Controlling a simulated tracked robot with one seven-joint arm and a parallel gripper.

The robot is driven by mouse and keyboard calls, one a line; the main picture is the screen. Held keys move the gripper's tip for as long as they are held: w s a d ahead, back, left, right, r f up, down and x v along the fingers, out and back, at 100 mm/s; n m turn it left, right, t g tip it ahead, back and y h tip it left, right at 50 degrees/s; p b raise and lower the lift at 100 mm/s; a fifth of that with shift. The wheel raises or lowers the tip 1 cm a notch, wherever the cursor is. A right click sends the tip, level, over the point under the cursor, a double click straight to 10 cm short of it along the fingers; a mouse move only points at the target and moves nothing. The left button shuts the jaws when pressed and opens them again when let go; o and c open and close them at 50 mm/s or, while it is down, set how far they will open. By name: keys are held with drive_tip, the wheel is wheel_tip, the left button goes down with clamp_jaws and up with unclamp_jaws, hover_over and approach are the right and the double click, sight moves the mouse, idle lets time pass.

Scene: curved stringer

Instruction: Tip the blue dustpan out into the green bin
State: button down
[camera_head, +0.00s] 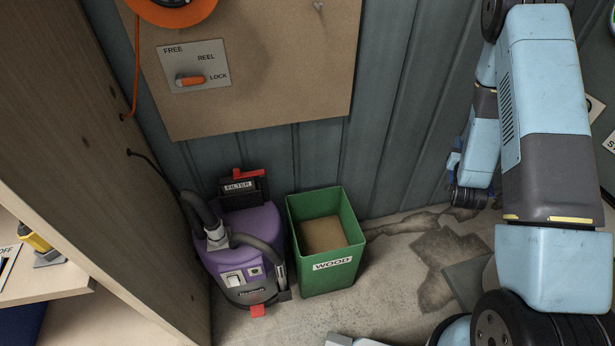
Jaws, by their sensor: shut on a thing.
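I cannot make out the blue dustpan anywhere in this view. My arm fills the right side; its far section comes down behind the nearer one to a dark wrist joint right of the bin. My gripper's fingers are not visible, so what they hold is hidden.
A purple vacuum (247,232) with a grey hose and FILTER label stands close left of the bin. A wooden panel (110,150) rises at the left. A brown board (270,70) with a FREE/LOCK lever hangs above. Stained bare floor (395,255) lies right of the bin.

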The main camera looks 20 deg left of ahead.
drive_tip(key=s+a+f+n+g+y, duration=0.1)
drive_tip(key=a+f+n+y, duration=0.15)
drive_tip(key=a, duration=0.45)
drive_tip(key=s+a+f+n+y, duration=0.1)
drive_tip(key=a+f+n+y, duration=0.1)
drive_tip(key=a+y, duration=0.35)
drive_tip(key=s+a+f+n+g+y, duration=0.1)
drive_tip(key=s+a+n+g+y, duration=0.4)
drive_tip(key=a, duration=0.6)
drive_tip(key=s+a+f+n+g+y, duration=0.15)
drive_tip(key=s+a+g, duration=0.25)
drive_tip(key=s+a, duration=0.5)
drive_tip(key=s+a+f+n+g+y, duration=0.1)
drive_tip(key=s+a+n+g+y, duration=0.3)
drive_tip(key=a, duration=0.8)
drive_tip(key=shift+s+f, duration=0.7)
drive_tip(key=shift+f, duration=2)
drive_tip(key=w+d+r+m, duration=0.2)
drive_tip(key=w+m, duration=0.3)
drive_tip(key=w, duration=0.2)
drive_tip(key=w+d+r+m, duration=0.1)
drive_tip(key=w+m, duration=0.5)
drive_tip(key=shift+w+d+r+m+h, duration=0.3)
drive_tip(key=shift+w+d+r+h, duration=0.05)
drive_tip(key=shift+h, duration=0.1)
